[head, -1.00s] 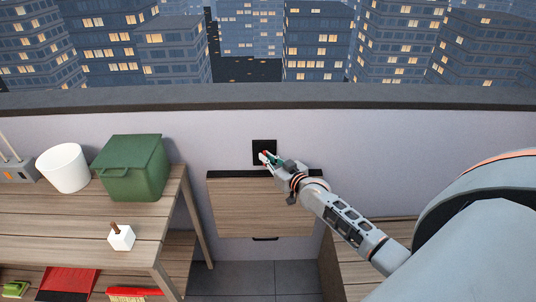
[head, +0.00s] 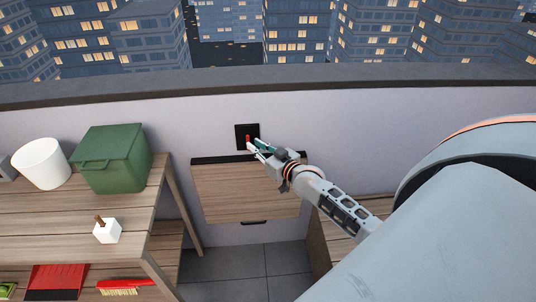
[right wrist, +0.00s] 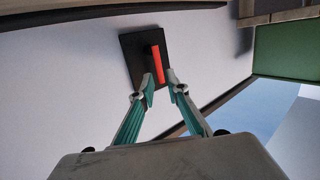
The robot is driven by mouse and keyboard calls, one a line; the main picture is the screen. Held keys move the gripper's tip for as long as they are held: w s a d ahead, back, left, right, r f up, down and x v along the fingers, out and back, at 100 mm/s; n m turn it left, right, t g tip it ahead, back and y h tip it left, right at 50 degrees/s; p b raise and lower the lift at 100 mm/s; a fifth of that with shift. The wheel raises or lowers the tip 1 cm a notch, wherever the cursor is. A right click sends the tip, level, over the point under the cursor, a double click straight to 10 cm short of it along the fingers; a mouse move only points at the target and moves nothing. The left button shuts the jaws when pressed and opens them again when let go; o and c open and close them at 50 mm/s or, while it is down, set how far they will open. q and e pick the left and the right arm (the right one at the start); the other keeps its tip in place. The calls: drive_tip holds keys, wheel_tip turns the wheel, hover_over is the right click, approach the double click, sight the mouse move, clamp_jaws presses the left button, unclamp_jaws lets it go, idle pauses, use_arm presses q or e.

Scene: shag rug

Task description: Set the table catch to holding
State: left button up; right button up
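The table catch is a black square plate (head: 241,133) on the wall with a red lever (head: 248,139), just above the folding table leaf (head: 245,190). The leaf hangs down against the wall. My right gripper (head: 254,148) is at the plate, just below the lever. In the right wrist view the red lever (right wrist: 157,64) points toward my right gripper (right wrist: 161,85), whose fingertips are apart, with the lever's near end at the gap. I cannot tell if they touch it. My left gripper is out of view.
A wooden bench at left holds a green bin (head: 113,160), a white pot (head: 41,163) and a white block with a brown peg (head: 107,231). A red dustpan (head: 57,279) and red brush (head: 125,287) lie below. Another wooden surface (head: 340,238) stands at right.

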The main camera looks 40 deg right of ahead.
drive_tip(key=s+r, duration=0.1)
drive_tip(key=s, duration=0.7)
drive_tip(key=shift+d, duration=0.15)
drive_tip(key=s+a+f+n+g+y, duration=0.1)
drive_tip(key=s+a+f+n+g, duration=0.1)
drive_tip(key=s+a+f, duration=0.6)
drive_tip(key=s+a+f+n+g+y, duration=0.1)
drive_tip(key=s+a+f+g, duration=0.2)
drive_tip(key=s+a+f, duration=0.6)
drive_tip(key=s+a, duration=0.5)
drive_tip(key=shift+n+g, duration=0.4)
drive_tip(key=shift+a, duration=0.1)
